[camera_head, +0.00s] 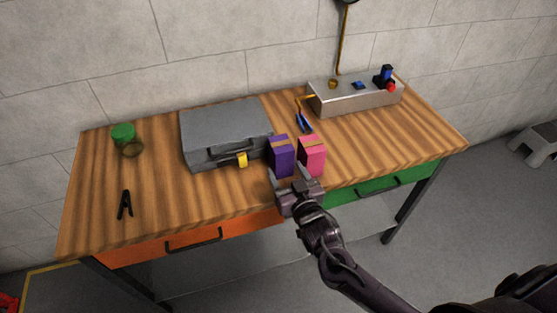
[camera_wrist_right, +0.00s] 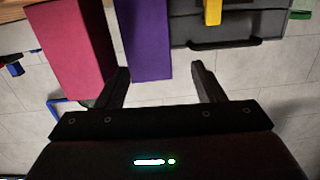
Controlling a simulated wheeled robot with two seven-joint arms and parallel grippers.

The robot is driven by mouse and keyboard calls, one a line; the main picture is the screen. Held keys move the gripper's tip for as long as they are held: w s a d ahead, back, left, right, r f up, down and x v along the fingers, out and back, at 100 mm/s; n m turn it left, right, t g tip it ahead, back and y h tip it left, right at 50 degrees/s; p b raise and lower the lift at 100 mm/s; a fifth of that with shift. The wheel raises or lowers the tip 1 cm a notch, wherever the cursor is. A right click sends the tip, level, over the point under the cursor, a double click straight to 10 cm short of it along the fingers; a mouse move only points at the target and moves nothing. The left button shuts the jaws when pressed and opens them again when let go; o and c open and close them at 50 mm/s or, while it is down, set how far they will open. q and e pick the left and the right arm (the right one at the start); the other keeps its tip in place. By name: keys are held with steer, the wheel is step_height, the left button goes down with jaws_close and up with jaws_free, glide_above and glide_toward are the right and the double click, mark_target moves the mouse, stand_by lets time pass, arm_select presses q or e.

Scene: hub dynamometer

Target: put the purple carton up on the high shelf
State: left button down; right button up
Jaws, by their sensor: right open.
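The purple carton (camera_head: 281,156) stands upright on the wooden workbench, just left of a pink carton (camera_head: 312,155). My right gripper (camera_head: 289,178) is open at the bench's front edge, close in front of the purple carton. In the right wrist view the purple carton (camera_wrist_right: 146,40) shows beyond and between the two open fingers (camera_wrist_right: 160,72), nearer the left finger. That finger shows near the border between the purple and pink cartons; I cannot tell if it touches either. The high shelf is not in view. My left gripper is not in view.
A grey toolbox (camera_head: 225,130) with a yellow latch stands close left of the purple carton. A metal control box (camera_head: 355,97) and blue-handled pliers (camera_head: 304,122) are behind. A green-lidded jar (camera_head: 125,138) and black clamp (camera_head: 125,204) lie left. The bench's right end is clear.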

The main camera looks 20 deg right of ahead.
mark_target(285, 160)
steer(key=shift+s+d+f+t, duration=0.15)
steer(key=shift+s+d+t, duration=0.15)
steer(key=shift+d, duration=0.15)
steer(key=shift+d+h, duration=0.15)
steer(key=shift+h, duration=0.15)
steer(key=shift+w+r, duration=0.2)
steer(key=shift+w, duration=0.1)
steer(key=w+p, duration=0.1)
steer(key=w, duration=0.5)
steer(key=shift+w+f+p, duration=0.1)
steer(key=shift+w+p, duration=0.2)
steer(key=shift+p, duration=0.05)
steer(key=shift+w+f, duration=0.1)
steer(key=shift+w, duration=0.15)
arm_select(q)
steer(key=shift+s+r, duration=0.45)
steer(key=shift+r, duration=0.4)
arm_select(e)
steer(key=shift+c, duration=0.4)
steer(key=c, duration=0.8)
steer(key=shift+c, duration=0.2)
